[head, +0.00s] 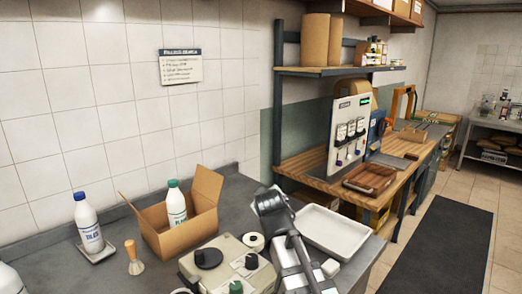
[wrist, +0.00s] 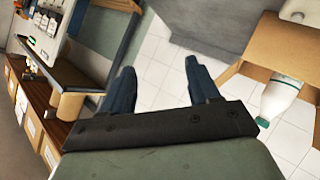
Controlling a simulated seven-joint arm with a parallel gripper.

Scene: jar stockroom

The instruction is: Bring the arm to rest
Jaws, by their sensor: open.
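My gripper (wrist: 160,84) shows in the wrist view with its two dark blue fingers spread apart. Nothing is between the fingers; pale wall tiles show through the gap. Its fingers look clear of the cardboard box (wrist: 280,42) and the white bottle (wrist: 283,98) at the right of that view. In the head view my arm rises above the lower middle of the counter, and I cannot make out the fingers there.
On the grey counter, a cardboard box (head: 193,243) holds a green-capped bottle (head: 176,206). A blue-capped bottle (head: 87,222), a brush (head: 133,258) and a white tray (head: 333,230) stand around. A shelving unit (head: 335,71) rises behind right.

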